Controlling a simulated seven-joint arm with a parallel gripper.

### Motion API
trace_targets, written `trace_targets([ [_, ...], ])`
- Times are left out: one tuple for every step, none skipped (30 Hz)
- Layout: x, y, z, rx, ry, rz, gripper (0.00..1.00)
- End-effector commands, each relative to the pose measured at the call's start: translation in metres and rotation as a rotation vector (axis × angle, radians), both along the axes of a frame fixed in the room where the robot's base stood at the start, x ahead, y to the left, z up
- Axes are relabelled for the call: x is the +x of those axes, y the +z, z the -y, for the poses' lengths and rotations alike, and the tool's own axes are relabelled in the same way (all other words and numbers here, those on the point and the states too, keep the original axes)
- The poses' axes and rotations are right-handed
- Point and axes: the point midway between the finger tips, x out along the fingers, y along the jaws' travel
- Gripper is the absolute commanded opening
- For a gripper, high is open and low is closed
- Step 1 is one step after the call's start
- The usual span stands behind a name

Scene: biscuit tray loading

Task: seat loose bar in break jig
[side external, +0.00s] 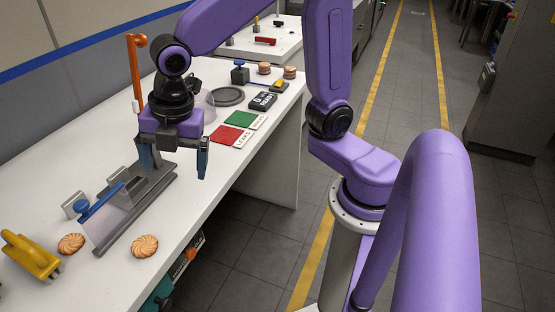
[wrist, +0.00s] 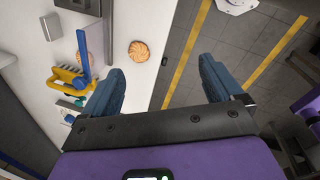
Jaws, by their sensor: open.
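My gripper (side external: 176,168) is open above the white table's front edge, fingers pointing down, close to the far end of a grey metal jig (side external: 137,214). The jig has a long base rail, upright grey plates and a blue lever (side external: 101,202). In the wrist view, my gripper (wrist: 162,68) has nothing between its fingers; the blue lever (wrist: 83,54) shows to the left, beyond the left finger. I cannot pick out a loose bar with certainty. My gripper and wrist hide part of the table behind them.
Round biscuits (side external: 144,246) (side external: 71,243) lie near the jig. A yellow handled tool (side external: 31,256) stands at the near left, an orange post (side external: 137,72) behind my wrist. Red (side external: 225,135) and green (side external: 241,118) cards lie farther along. Floor lies beyond the front edge.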

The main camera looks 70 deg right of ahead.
Motion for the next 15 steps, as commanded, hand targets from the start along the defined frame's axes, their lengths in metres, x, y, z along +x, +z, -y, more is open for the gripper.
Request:
trace_targets([
  [-0.022, -0.001, 0.012, 0.016, -0.086, -0.023, 0.93],
  [-0.034, -0.002, 0.019, 0.025, -0.146, -0.037, 0.93],
  [-0.050, -0.005, 0.029, 0.033, -0.225, -0.057, 0.93],
  [-0.062, -0.006, 0.036, 0.041, -0.285, -0.071, 0.93],
  [-0.074, -0.008, 0.043, 0.046, -0.344, -0.086, 0.93],
  [-0.089, -0.011, 0.053, 0.051, -0.420, -0.102, 0.93],
  [-0.100, -0.013, 0.060, 0.054, -0.477, -0.114, 0.93],
  [-0.110, -0.015, 0.067, 0.057, -0.531, -0.126, 0.93],
  [-0.123, -0.017, 0.076, 0.058, -0.598, -0.140, 0.93],
  [-0.131, -0.019, 0.082, 0.058, -0.644, -0.148, 0.93],
  [-0.139, -0.021, 0.088, 0.059, -0.686, -0.156, 0.93],
  [-0.148, -0.023, 0.095, 0.059, -0.738, -0.165, 0.93],
  [-0.154, -0.025, 0.099, 0.057, -0.771, -0.171, 0.93],
  [-0.159, -0.026, 0.103, 0.057, -0.801, -0.175, 0.93],
  [-0.164, -0.028, 0.107, 0.055, -0.832, -0.180, 0.93],
])
